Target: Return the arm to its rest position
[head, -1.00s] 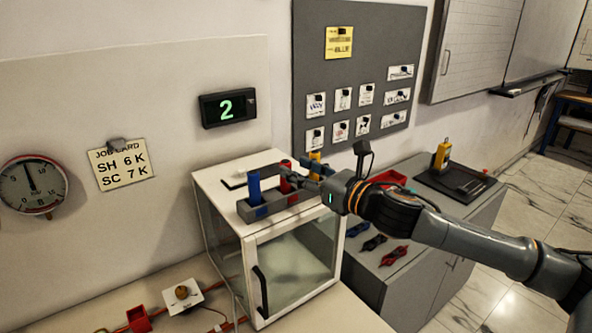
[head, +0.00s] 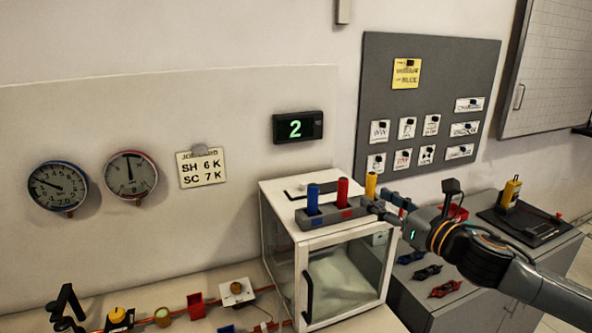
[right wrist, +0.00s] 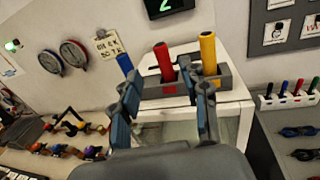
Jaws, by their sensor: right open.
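My right gripper (head: 385,205) reaches in from the right in the head view, its fingers beside the right end of the grey holder (head: 328,216) on the white cabinet. It is open, with nothing between its fingers. The right wrist view shows the open fingers (right wrist: 163,85) spread in front of the holder. A blue handle (head: 313,197), a red handle (head: 342,192) and a yellow handle (head: 371,185) stand upright at the holder. My left gripper is in neither view.
The white glass-fronted cabinet (head: 290,250) stands under the gripper. A grey side cabinet (head: 480,285) to the right bears clips and a yellow device (head: 511,192). Two gauges (head: 58,187), a job card (head: 201,167) and a display reading 2 (head: 298,127) are on the wall.

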